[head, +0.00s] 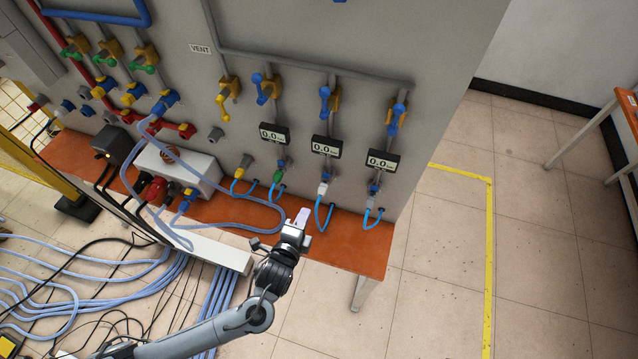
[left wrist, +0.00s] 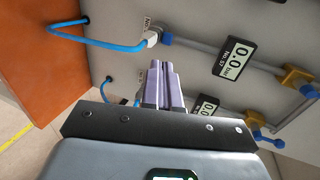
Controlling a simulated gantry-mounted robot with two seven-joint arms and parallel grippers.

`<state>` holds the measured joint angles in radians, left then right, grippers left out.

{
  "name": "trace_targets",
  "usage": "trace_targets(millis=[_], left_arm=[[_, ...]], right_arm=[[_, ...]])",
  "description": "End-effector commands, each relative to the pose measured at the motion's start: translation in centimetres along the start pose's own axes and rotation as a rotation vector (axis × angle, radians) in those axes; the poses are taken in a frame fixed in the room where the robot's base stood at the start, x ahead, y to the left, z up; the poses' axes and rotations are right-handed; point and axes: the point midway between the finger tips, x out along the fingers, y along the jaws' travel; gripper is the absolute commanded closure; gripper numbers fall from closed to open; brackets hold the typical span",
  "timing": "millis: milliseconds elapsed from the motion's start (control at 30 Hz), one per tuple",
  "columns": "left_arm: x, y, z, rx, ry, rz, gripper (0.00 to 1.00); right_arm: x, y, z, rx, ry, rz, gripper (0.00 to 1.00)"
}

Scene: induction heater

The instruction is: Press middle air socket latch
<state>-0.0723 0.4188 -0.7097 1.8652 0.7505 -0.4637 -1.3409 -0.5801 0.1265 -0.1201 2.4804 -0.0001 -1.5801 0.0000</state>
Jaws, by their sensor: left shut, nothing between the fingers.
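Under the middle gauge (head: 326,147) on the grey panel is the middle air socket (head: 323,188), pale with a blue part above it and a blue hose below. My left gripper (head: 303,215) is shut and empty, apart from the panel, below and slightly left of this socket. In the left wrist view, the closed fingers (left wrist: 164,84) point toward the panel. A pale socket with a blue hose (left wrist: 153,38) lies just beyond and left of the fingertips. Its latch is too small to make out. My right gripper is out of view.
Neighbouring sockets with blue hoses are the green one (head: 279,177) at left and the right one (head: 373,200). Blue-handled valves (head: 325,102) sit above the gauges. An orange shelf (head: 350,246) runs below. A white box (head: 178,170) stands at left.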

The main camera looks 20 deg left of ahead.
Motion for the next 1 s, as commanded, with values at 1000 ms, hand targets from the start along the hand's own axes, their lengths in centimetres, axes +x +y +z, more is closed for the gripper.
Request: trace_targets(millis=[1000], left_arm=[[12.3,-0.8,0.0,-0.001,-0.001,0.001,1.00]], right_arm=[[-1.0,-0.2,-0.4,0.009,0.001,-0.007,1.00]])
